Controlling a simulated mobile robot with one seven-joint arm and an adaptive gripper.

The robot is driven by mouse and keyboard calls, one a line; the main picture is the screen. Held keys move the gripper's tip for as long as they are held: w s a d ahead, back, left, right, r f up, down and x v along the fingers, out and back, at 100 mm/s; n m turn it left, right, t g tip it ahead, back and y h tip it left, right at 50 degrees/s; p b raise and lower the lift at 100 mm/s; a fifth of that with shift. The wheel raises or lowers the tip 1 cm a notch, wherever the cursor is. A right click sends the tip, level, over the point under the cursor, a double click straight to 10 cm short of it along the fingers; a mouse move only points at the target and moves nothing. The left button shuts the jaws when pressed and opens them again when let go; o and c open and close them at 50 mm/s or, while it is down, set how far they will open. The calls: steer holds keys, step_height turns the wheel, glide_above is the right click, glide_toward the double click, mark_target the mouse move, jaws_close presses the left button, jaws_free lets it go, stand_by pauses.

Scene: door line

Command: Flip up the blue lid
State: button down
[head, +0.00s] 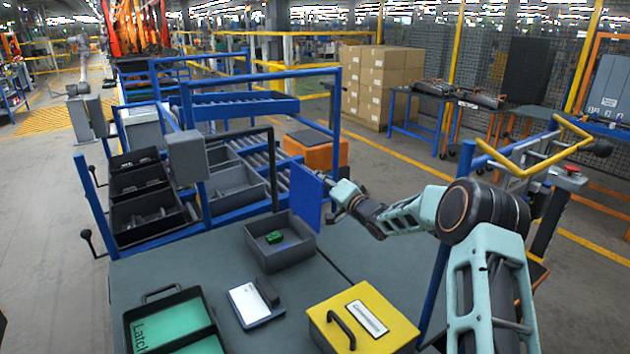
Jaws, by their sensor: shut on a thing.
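The blue lid (306,196) is a flat panel that stands steeply raised at the back right of a dark grey open box (281,258). A small green object (273,237) lies inside the box. My gripper (333,186) is at the right edge of the lid and is shut on it. The arm reaches in from the right. The fingertips are small in the view and partly hidden at the lid's edge. The lid's hinge is too small to make out.
A yellow box (390,333) with a black handle stands at the front. A white plate with a black block (250,308) and a green case (168,325) lie to its left. Dark bins (146,215) stand at the left. The grey table (375,265) is clear right of the box.

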steer(key=shift+d+f, duration=0.2)
steer(key=shift+f, duration=0.4)
steer(key=c, duration=2)
jaws_free()
steer(key=shift+c, duration=0.2)
steer(key=shift+s+a+r, duration=0.1)
steer(key=shift+r, duration=0.15)
steer(key=shift+r, duration=0.3)
step_height(320, 180, up, 10)
steer(key=shift+f, duration=0.25)
